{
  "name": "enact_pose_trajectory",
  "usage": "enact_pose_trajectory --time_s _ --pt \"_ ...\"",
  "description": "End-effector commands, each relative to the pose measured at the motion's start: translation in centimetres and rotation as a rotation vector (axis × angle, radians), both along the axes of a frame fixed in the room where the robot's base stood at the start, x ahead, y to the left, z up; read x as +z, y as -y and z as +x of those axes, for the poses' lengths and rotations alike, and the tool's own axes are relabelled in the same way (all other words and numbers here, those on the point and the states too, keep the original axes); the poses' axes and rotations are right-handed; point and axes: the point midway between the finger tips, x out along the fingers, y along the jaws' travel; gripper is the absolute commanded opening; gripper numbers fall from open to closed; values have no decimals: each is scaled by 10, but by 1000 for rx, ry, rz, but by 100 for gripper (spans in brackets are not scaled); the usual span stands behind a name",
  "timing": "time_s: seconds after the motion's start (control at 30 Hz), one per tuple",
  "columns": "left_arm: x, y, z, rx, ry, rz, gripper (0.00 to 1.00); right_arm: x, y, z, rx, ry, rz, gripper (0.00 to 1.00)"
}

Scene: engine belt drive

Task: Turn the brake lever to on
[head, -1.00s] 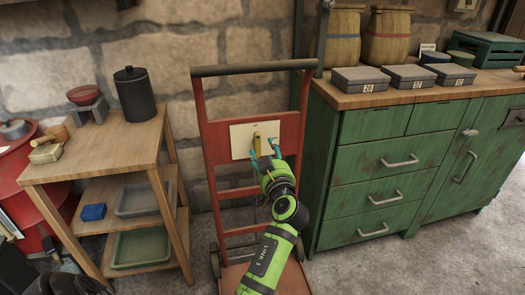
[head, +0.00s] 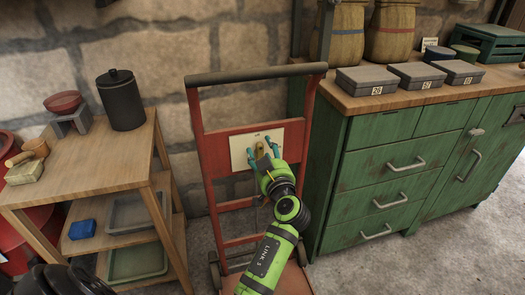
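The brake lever (head: 260,150) is a small yellow-brown handle on a cream plate (head: 239,148), fixed to the red crossboard of an upright hand truck (head: 211,161). Small markings on the plate are too small to read. The gripper's body hides the lower part of the lever. My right gripper is not in view.
A wooden shelf table (head: 100,170) with a black canister (head: 121,100) stands to the left. A green cabinet (head: 375,150) with grey boxes (head: 376,81) on top stands close on the right. A stone wall is behind the hand truck.

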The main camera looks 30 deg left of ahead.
Motion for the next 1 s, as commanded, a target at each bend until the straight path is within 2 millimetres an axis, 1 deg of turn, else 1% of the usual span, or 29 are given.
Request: enact_pose_trajectory --time_s 0.03,0.07,0.1,0.13,0.17,0.57,0.77,1.0 --pt "0 0 0 0 0 0 46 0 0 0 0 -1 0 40" --pt "0 0 0 0 0 0 34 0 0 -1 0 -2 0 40" --pt "0 0 0 0 0 0 18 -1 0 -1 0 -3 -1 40" --pt "0 0 0 0 0 0 6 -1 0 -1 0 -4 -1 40" --pt "0 0 0 0 0 0 0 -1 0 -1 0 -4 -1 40" --pt "-1 0 1 1 -27 23 0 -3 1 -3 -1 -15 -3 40" --pt "-2 1 2 2 -106 91 0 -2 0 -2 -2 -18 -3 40" --pt "-4 4 5 3 -265 225 0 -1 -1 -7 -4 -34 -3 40"
